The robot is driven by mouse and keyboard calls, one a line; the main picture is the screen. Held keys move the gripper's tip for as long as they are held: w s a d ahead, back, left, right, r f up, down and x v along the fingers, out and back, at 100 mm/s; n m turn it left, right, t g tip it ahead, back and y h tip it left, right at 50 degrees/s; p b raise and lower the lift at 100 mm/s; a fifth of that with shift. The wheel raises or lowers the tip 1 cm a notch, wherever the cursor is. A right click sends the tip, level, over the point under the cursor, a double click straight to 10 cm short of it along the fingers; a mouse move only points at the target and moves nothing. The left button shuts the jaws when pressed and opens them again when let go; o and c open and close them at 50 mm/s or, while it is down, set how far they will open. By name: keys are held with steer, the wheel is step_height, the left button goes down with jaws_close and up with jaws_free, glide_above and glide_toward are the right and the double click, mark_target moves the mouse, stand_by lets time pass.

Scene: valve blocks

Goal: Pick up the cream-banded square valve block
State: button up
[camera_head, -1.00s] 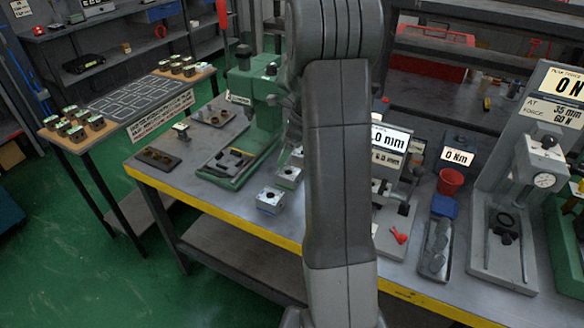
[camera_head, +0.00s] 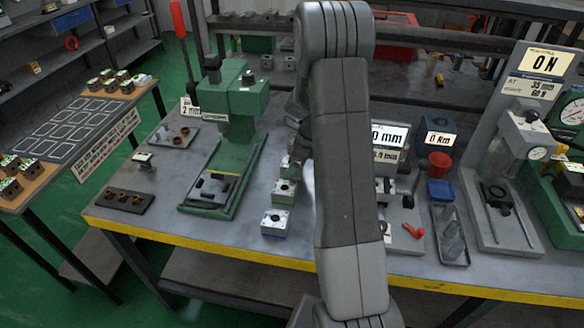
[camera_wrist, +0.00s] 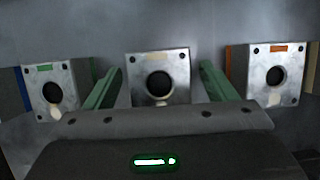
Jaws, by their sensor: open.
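The cream-banded square valve block (camera_wrist: 158,78) stands in the middle of the wrist view, a grey metal block with a dark round hole and a cream strip above it. My gripper (camera_wrist: 160,68) is open, its green fingers to the left and right of this block in the picture. I cannot tell how far the fingertips are from it. A green-banded block (camera_wrist: 52,85) is at left and an orange-banded block (camera_wrist: 274,76) at right. My arm hides part of this area.
The workbench (camera_head: 150,222) has a yellow front edge.

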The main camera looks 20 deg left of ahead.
steer(key=c, duration=1.3)
steer(key=shift+c, duration=0.3)
steer(key=shift+r, duration=0.15)
